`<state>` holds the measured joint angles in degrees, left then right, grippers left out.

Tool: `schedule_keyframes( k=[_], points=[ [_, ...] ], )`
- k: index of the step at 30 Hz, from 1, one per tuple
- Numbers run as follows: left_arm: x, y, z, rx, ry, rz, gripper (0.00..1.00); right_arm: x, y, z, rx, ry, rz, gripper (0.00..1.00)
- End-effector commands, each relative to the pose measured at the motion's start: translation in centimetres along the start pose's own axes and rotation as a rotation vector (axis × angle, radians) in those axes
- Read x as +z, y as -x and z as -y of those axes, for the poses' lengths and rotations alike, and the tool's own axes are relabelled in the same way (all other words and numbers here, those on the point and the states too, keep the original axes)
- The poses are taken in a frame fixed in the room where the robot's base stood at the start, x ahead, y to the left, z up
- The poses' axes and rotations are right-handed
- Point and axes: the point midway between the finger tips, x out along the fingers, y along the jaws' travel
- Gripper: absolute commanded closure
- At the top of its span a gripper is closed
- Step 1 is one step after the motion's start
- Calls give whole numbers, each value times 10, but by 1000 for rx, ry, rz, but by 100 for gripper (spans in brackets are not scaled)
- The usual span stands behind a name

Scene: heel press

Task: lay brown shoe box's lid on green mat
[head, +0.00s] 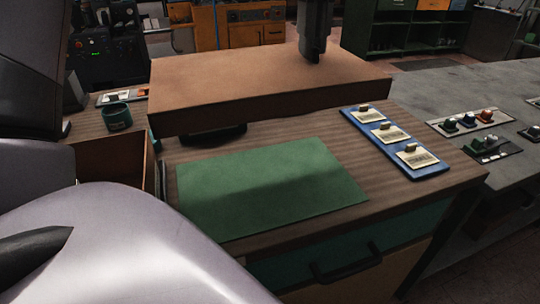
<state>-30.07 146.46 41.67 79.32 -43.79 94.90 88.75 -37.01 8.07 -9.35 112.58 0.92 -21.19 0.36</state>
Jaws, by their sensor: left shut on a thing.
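The brown shoe box's lid (250,88) is held level above the wooden table, over its back part. An open brown box (112,162) stands at the table's left, partly hidden by my arm. My right gripper is not in view.
A blue tray (391,144) with several tagged cards lies right of the mat. A dark green cup (117,116) stands at the left. A black object (215,135) shows partly under the lid. A grey bench (460,90) with small parts is at the right.

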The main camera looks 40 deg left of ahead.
Motion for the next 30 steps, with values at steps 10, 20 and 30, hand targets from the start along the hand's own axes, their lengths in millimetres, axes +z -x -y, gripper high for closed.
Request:
schedule_keyframes(
  k=[10, 20, 30],
  points=[
    [-3, -66, 1, 5, 2, 0, 100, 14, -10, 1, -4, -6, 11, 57],
    [-2, -143, 2, 3, 4, -2, 100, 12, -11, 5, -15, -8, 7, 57],
    [-2, -181, 2, 5, 3, -3, 100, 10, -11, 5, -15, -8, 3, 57]
  ],
)
